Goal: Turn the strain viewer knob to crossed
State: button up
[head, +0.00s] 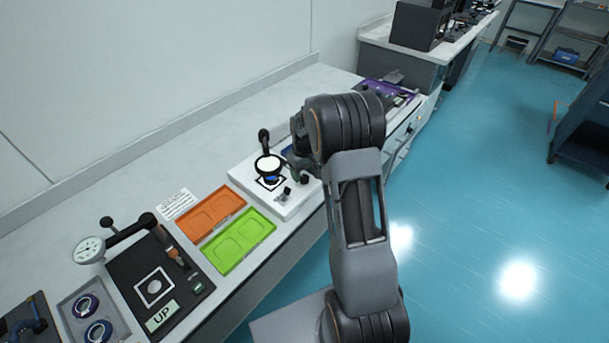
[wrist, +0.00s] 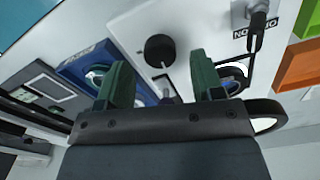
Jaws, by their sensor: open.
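The strain viewer (head: 242,178) is a white base on the bench in the head view, with a round bright viewing disc (head: 268,164) on top. A round black knob (wrist: 159,49) sits on its white face in the wrist view, with small dark marks beside it. My gripper (wrist: 160,65) is open, its two green fingers apart. The knob appears between and just beyond the fingertips; no contact shows. The knob's pointer and setting cannot be read. In the head view my arm hides most of the gripper.
A blue tray (wrist: 75,66) lies left of the fingers in the wrist view. A small metal post with a black lever (wrist: 258,22) stands at upper right.

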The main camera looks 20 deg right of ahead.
jog(key=shift+f, duration=1.15)
jog(key=c, duration=0.9)
